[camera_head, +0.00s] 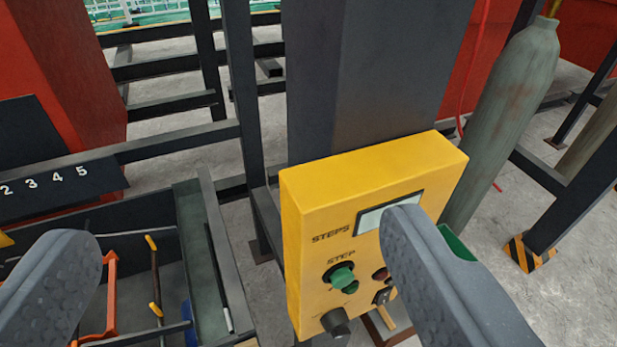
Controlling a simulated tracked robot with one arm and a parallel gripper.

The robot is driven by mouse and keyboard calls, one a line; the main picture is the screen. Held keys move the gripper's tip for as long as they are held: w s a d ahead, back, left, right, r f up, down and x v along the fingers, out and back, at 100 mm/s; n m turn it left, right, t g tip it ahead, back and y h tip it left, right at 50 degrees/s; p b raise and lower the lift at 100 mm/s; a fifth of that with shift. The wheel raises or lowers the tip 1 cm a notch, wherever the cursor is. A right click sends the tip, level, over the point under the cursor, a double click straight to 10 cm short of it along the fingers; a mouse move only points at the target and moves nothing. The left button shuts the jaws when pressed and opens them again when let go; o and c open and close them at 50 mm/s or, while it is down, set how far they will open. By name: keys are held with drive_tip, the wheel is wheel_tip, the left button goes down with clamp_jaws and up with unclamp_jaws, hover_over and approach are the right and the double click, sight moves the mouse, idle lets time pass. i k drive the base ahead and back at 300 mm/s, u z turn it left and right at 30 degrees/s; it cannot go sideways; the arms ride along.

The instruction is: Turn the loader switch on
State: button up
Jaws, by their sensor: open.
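A yellow control box (375,185) stands in the middle, in front of a dark grey column. Its front reads "STEPS" and "STEP" and bears a pale display (372,218), a green button (342,277) and a black knob (336,322) at the lower edge. A dark red button (381,274) and a small black control (382,296) show beside my right finger. No label naming the loader switch can be read. My gripper (240,235) is open and empty; its right finger covers the right part of the panel, its left finger is far left of the box.
An open tray (222,260) with orange-handled tools lies left of the box. A dark plate (62,180) numbered 2 to 5 is at the left. A grey gas cylinder (510,110) stands right, near a post with a striped foot (528,254). Dark rails cross behind.

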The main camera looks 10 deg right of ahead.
sight(335, 323)
drive_tip(key=u, duration=0.6)
drive_tip(key=k, duration=1.15)
drive_tip(key=z, duration=0.6)
drive_tip(key=i, duration=1)
drive_tip(key=u, duration=0.05)
